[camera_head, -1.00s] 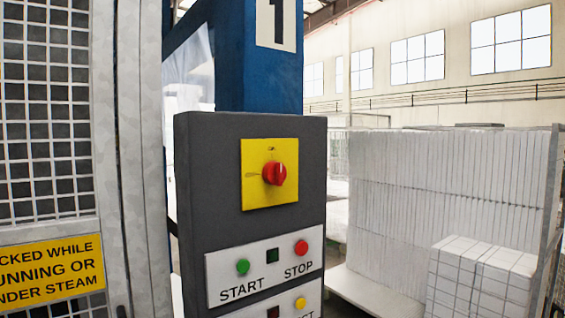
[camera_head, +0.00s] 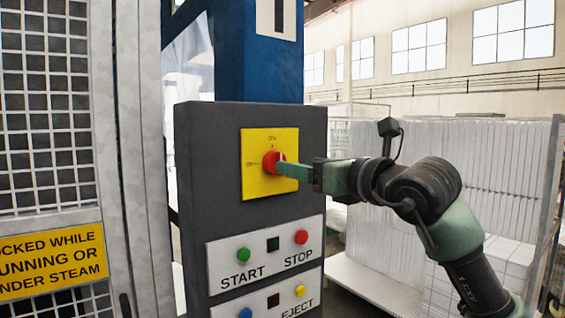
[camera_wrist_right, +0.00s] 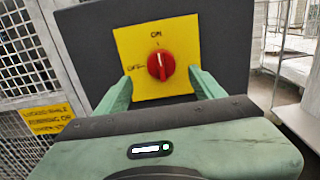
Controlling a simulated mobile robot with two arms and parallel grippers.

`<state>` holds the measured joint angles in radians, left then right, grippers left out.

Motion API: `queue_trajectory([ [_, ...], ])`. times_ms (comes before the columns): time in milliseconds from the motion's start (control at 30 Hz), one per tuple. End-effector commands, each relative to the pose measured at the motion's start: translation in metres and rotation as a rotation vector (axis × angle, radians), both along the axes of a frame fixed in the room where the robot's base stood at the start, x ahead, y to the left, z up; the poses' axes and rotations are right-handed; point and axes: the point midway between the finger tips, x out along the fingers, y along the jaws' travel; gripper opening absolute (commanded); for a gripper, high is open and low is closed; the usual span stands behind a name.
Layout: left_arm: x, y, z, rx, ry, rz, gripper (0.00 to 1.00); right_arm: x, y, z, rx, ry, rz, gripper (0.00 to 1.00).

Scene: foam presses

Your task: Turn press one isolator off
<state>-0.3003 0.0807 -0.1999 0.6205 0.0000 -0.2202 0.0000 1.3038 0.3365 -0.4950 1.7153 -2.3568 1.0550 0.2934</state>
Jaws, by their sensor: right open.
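The isolator is a red rotary knob (camera_head: 269,162) on a yellow plate (camera_head: 257,186), on the dark grey control panel of the blue press post marked 1. In the right wrist view the knob (camera_wrist_right: 161,66) has its grip bar roughly upright, toward the ON mark at the top; OFF is marked at the left of the plate (camera_wrist_right: 183,32). My right gripper (camera_head: 280,167) comes in from the right at the knob's height. Its green fingers are open, one on each side of the knob; I cannot tell whether they touch it. My left gripper is out of view.
Below the isolator are a green START button (camera_head: 243,255), a red STOP button (camera_head: 301,237) and an EJECT row. A mesh guard (camera_head: 45,130) with a yellow warning sign (camera_head: 52,262) stands at the left. White foam blocks stand behind my right arm.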

Motion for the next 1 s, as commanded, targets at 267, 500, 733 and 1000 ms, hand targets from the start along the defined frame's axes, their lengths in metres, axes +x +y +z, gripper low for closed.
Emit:
queue_trajectory([
  [267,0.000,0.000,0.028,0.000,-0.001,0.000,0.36,0.031,0.021,0.005,-0.005,0.006,-0.006,0.68],
  [500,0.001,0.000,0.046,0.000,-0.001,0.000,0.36,0.056,0.040,0.003,-0.004,0.004,-0.004,0.68],
  [733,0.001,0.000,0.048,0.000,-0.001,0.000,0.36,0.063,0.044,0.000,-0.005,0.000,-0.005,0.68],
  [1000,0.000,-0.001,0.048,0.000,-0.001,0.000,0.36,0.062,0.044,0.000,-0.004,0.001,-0.005,0.35],
])
